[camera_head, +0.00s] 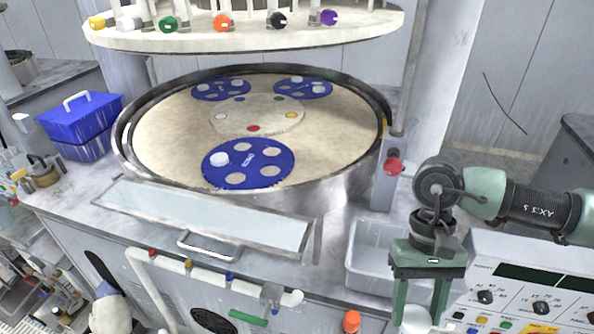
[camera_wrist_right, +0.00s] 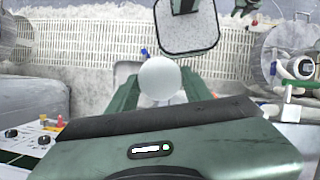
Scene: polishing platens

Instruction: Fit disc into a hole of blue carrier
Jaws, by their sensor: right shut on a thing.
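The near blue carrier (camera_head: 229,178) lies on the round beige platen, with a white disc (camera_head: 219,159) at its left hole and several beige holes around it. Two more blue carriers lie at the back, one at the left (camera_head: 207,93) and one at the right (camera_head: 316,92), with white discs on them. My right gripper (camera_head: 418,312) points down at the lower right, outside the platen and in front of the grey bin. It is shut on a white disc (camera_head: 416,319), which also shows between the fingers in the right wrist view (camera_wrist_right: 160,80). My left gripper is not in view.
A raised metal rim (camera_head: 125,150) surrounds the platen. The upper plate (camera_head: 250,38) with coloured knobs hangs above its back. A grey bin (camera_head: 362,262) and a control panel (camera_head: 545,290) stand near my right gripper. A blue box (camera_head: 82,122) is at the left.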

